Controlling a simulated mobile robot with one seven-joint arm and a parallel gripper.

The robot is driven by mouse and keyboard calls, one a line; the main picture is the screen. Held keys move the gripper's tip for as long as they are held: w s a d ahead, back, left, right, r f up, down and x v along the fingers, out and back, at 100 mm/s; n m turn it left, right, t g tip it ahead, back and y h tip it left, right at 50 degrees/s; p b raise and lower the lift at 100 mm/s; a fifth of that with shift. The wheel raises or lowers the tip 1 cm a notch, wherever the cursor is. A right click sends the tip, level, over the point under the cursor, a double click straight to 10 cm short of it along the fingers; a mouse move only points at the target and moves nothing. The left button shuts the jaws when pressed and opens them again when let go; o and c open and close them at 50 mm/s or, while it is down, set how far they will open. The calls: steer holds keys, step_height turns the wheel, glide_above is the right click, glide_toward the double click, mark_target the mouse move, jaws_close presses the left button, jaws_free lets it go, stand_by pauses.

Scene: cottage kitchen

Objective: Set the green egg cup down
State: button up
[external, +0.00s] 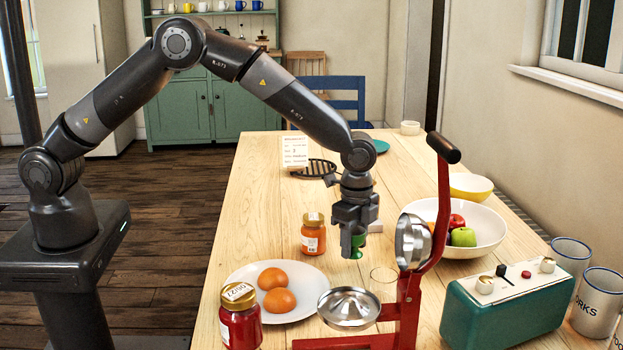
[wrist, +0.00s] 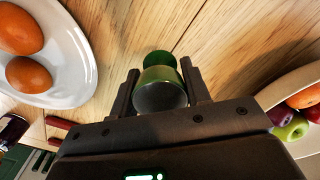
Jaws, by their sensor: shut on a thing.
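The green egg cup (external: 357,250) hangs below my gripper (external: 354,232), over the wooden table. My gripper is shut on the cup. In the wrist view the egg cup (wrist: 160,78) sits between the two dark fingers, its darker green foot pointing away from the palm and its grey-green hollow towards it. The cup looks upright. Its foot is close to the table, but I cannot tell whether it touches. The fingers hide part of the cup in the external view.
A red press (external: 408,285) with metal bowls stands close, in front and right. A white plate (external: 312,292) with two orange-brown eggs lies front left. Bare table (external: 258,215) lies left and behind.

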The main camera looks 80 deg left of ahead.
mark_target(353, 253)
steer(key=shift+f, duration=1.45)
steer(key=shift+f, duration=0.1)
steer(key=o, duration=1)
